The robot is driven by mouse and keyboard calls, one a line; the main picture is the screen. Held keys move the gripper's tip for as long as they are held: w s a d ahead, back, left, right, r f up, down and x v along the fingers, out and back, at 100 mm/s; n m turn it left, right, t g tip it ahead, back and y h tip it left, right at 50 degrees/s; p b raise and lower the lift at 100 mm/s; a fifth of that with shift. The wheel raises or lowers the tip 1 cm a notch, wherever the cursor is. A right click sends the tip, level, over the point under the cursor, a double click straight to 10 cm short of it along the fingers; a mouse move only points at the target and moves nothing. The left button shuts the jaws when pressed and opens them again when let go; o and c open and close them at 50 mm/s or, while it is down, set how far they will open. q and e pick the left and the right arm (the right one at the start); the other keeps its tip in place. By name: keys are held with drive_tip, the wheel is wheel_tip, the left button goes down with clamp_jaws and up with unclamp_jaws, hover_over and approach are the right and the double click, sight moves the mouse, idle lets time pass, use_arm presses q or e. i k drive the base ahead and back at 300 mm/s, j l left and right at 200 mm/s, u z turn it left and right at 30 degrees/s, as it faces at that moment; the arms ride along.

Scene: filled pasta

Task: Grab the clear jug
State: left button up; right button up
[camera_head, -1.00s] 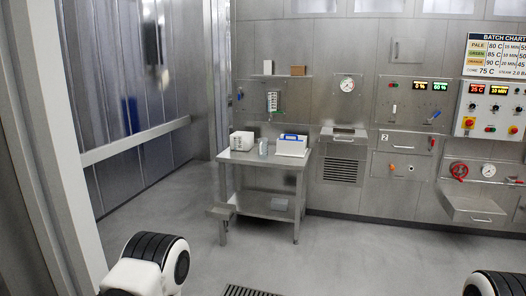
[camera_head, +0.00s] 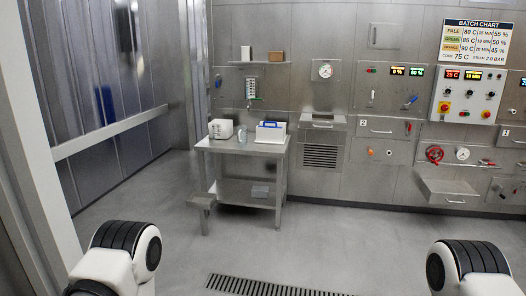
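A small clear or grey jug (camera_head: 242,134) stands upright on the steel table (camera_head: 222,147) across the room. It is between a white box-shaped device (camera_head: 220,129) on its left and a white box with a blue handle (camera_head: 270,132) on its right. It is too small to make out in detail. My two arms show only as white and black links at the bottom left and bottom right. Neither gripper is in view, and both arms are far from the jug.
A floor drain grate (camera_head: 275,285) lies ahead. Steel panels and a control box (camera_head: 468,95) line the back wall. A door frame (camera_head: 35,150) stands close on the left. The floor between is clear.

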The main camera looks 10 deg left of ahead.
sight(242, 130)
drive_tip(key=i, duration=2.85)
